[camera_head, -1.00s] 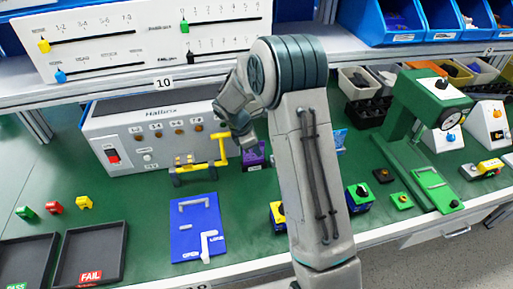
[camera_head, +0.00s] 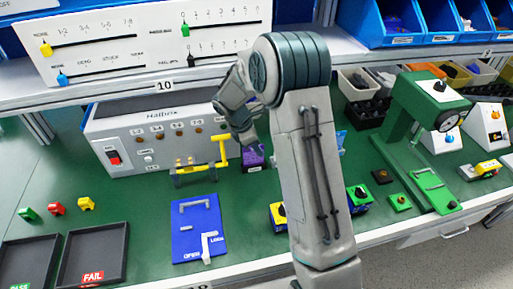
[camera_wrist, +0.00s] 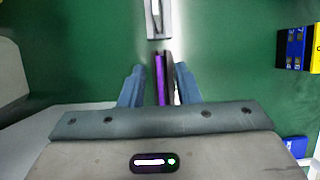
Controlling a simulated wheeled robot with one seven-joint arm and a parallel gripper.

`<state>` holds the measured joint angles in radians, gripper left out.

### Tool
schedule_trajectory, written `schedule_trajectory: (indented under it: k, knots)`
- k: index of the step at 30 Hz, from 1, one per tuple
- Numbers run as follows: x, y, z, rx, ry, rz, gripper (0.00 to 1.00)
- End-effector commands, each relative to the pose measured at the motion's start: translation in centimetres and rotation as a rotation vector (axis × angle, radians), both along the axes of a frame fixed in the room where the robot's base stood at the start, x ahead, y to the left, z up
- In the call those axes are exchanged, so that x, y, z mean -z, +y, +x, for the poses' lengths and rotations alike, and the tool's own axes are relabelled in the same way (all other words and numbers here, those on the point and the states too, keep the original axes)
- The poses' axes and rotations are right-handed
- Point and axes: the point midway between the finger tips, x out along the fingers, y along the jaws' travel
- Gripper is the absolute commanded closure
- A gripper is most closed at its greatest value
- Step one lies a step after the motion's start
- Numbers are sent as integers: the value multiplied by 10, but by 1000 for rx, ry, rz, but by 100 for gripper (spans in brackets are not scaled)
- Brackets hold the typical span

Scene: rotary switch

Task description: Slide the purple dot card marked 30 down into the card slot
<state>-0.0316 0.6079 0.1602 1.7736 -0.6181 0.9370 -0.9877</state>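A thin purple card (camera_wrist: 160,80) stands edge-on between the fingers of my gripper (camera_wrist: 160,72) in the wrist view. A dark strip lies along its right side. A narrow gap shows between the left finger and the card, so I cannot tell whether it is gripped. In the head view a purple piece (camera_head: 253,157) shows just under my wrist; my fingers are hidden there. No dot or number is readable. A pale grey block with a narrow dark groove (camera_wrist: 158,20) lies ahead of the fingertips, possibly the card slot; my arm hides that area in the head view.
A grey control box (camera_head: 150,125) stands behind, with a yellow bracket (camera_head: 200,168) in front. A blue board (camera_head: 185,245) lies front-left. A yellow-and-blue block (camera_head: 278,215) sits beside my arm and shows in the wrist view (camera_wrist: 297,48). A green press (camera_head: 420,105) stands right.

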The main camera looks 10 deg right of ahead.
Motion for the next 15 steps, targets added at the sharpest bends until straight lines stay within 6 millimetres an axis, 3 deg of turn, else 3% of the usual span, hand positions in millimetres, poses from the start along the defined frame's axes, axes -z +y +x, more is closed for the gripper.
schedule_trajectory:
  k: [4,6,10,12,15]
  knots:
    - [10,1,-2,0,2,0,71]
    - [-7,2,-2,1,-1,0,71]
    - [11,1,-1,0,1,0,71]
    - [-8,1,-1,1,-2,0,71]
    - [6,1,-1,0,1,0,71]
